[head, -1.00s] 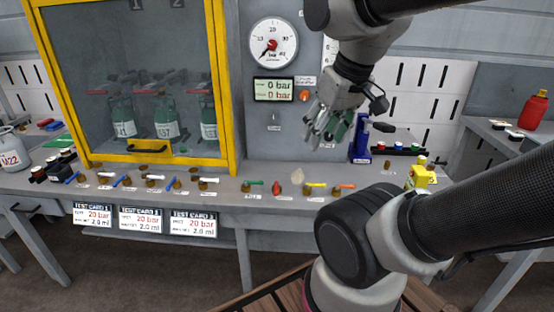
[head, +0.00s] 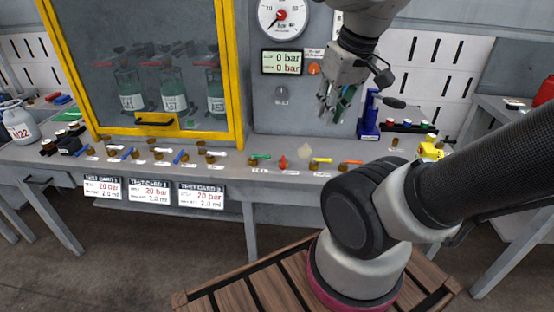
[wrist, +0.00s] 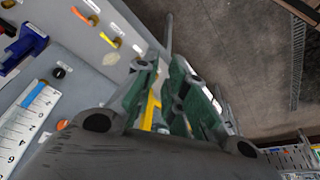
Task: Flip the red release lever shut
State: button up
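The red lever (head: 283,163) is a small red handle on a brass-coloured fitting in the row along the bench front, between a green lever (head: 261,157) and a yellow lever (head: 321,160). It looks short from here, and I cannot tell its exact angle. My gripper (head: 335,112) hangs above and behind it, to the right, well clear of the bench top. In the wrist view its green-padded fingers (wrist: 165,65) are apart with nothing between them. That view shows the yellow lever (wrist: 109,40) left of the fingers, while the red lever is not visible.
A yellow-framed cabinet (head: 238,80) with bottles stands at the left. A blue press-like stand (head: 368,120) is right of my gripper. An orange lever (head: 351,162) and yellow bottle (head: 430,150) are further right.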

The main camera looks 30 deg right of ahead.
aim_at(283, 163)
jog(key=w+a+f+n+g, duration=0.1)
jog(key=w+f, duration=0.2)
jog(key=w, duration=0.1)
jog(key=w+a+f+n+g, duration=0.1)
jog(key=w+f+g, duration=0.1)
jog(key=w+f, duration=0.1)
jog(key=w+a+f+n+g+h, duration=0.1)
jog(key=w+f, duration=0.1)
jog(key=w, duration=0.3)
jog(key=shift+w+f+g, duration=0.2)
jog(key=shift+f+g, duration=0.2)
grip_shut()
jog(key=w+a+f+n, duration=0.1)
jog(key=w+f+n, duration=0.3)
jog(key=w, duration=0.4)
jog(key=w+a+f+n+h, duration=0.1)
jog(key=w+f+n, duration=0.3)
jog(key=w, duration=0.4)
jog(key=shift+w+a+f+n, duration=0.3)
jog(key=shift+a+f+n, duration=0.15)
jog(key=shift+f, duration=0.25)
